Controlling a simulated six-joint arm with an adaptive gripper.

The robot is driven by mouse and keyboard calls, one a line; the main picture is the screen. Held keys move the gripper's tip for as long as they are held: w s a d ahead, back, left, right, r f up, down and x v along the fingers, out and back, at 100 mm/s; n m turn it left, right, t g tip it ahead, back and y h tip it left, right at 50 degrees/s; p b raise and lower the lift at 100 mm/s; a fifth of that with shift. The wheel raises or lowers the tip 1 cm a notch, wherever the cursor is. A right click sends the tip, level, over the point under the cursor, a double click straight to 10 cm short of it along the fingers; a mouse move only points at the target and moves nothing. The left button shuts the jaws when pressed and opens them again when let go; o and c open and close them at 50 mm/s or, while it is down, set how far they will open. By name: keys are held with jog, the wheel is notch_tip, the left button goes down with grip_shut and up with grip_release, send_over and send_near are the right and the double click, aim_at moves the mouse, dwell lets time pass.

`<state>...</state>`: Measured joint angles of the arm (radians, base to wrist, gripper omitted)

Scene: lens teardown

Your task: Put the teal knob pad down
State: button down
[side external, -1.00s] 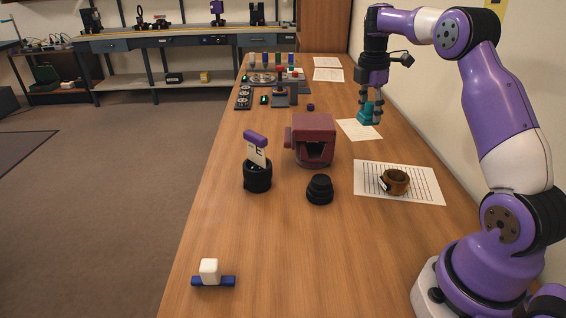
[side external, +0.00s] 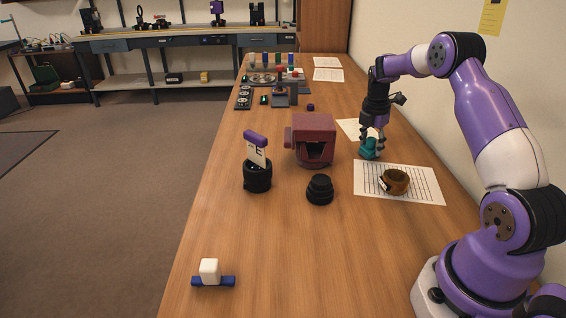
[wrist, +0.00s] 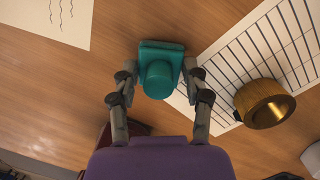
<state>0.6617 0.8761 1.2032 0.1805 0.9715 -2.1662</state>
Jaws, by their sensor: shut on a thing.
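The teal knob pad (side external: 369,149) has a square base with a round knob on top. My gripper (side external: 372,141) is shut on it, with a finger on each side, in the side view. In the wrist view the teal pad (wrist: 160,70) sits between the two fingertips of my gripper (wrist: 161,80). The pad is close to the wood table, near the far-left corner of the lined sheet. I cannot tell whether its base touches the table.
A brown ring (side external: 396,182) lies on the lined sheet (side external: 428,190), just nearer the camera. A maroon box-like block (side external: 313,125) stands left of my gripper. The near table is largely clear.

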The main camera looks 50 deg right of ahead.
aim_at(368, 150)
jog(key=shift+c, duration=1.3)
grip_release()
jog(key=shift+f, duration=0.1)
notch_tip(368, 150, up, 12)
jog(key=a, duration=0.2)
jog(key=a+r+m+t, duration=0.1)
jog(key=a+r+m, duration=0.3)
jog(key=a+r, duration=0.3)
jog(key=s+a+f+m+t, duration=0.1)
jog(key=s+a+m, duration=0.4)
jog(key=a, duration=0.5)
jog(key=s+a+f+m+t+y, duration=0.1)
jog(key=s+a+f+m+t, duration=0.1)
jog(key=s+a+m, duration=0.4)
jog(key=s+a+t, duration=0.1)
jog(key=a, duration=0.3)
jog(key=shift+s+a+t+y, duration=0.15)
jog(key=shift+s+t+y, duration=0.1)
jog(key=shift+t+y, duration=0.05)
